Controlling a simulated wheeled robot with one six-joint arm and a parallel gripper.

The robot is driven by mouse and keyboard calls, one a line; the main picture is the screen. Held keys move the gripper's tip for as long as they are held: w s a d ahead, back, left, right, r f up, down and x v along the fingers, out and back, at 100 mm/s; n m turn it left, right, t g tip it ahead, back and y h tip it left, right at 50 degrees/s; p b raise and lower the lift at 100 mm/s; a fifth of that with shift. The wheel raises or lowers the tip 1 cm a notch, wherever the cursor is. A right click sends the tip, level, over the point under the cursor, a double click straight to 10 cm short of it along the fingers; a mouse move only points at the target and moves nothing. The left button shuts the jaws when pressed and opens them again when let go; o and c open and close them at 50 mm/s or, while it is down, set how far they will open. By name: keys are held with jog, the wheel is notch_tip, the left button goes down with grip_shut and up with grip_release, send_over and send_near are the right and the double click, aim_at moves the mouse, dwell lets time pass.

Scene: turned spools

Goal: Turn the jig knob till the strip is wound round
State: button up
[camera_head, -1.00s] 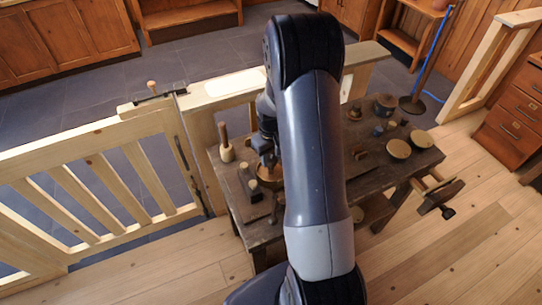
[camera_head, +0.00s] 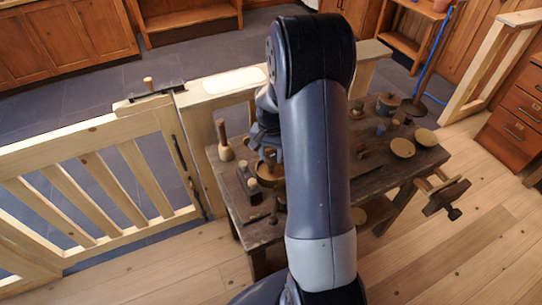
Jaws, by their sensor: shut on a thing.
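My gripper (camera_head: 268,152) points down over the left part of the dark workbench (camera_head: 262,234). It is shut on the top of a brown turned piece, seemingly the jig knob (camera_head: 270,157). Under it sits a round brown jig part (camera_head: 268,174) on the bench. My arm hides the jig's right side and the bench's middle. I cannot make out the strip or how far it is wound.
A wooden mallet (camera_head: 223,140) stands left of the jig, beside a dark block with pale tops (camera_head: 252,184). Bowls (camera_head: 402,147) and small pots (camera_head: 387,103) stand at the right. A wooden gate (camera_head: 95,180) and rail border the bench. A vise (camera_head: 446,195) juts out right.

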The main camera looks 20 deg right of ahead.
jog(key=m+b, duration=0.1)
jog(key=m, duration=0.6)
jog(key=shift+b, duration=0.35)
jog(key=m+b, duration=0.1)
jog(key=m, duration=0.5)
jog(key=shift+m, duration=0.4)
jog(key=m, duration=0.7)
jog(key=shift+b, duration=0.3)
jog(key=m, duration=0.6)
jog(key=shift+m, duration=0.4)
jog(key=o, duration=1)
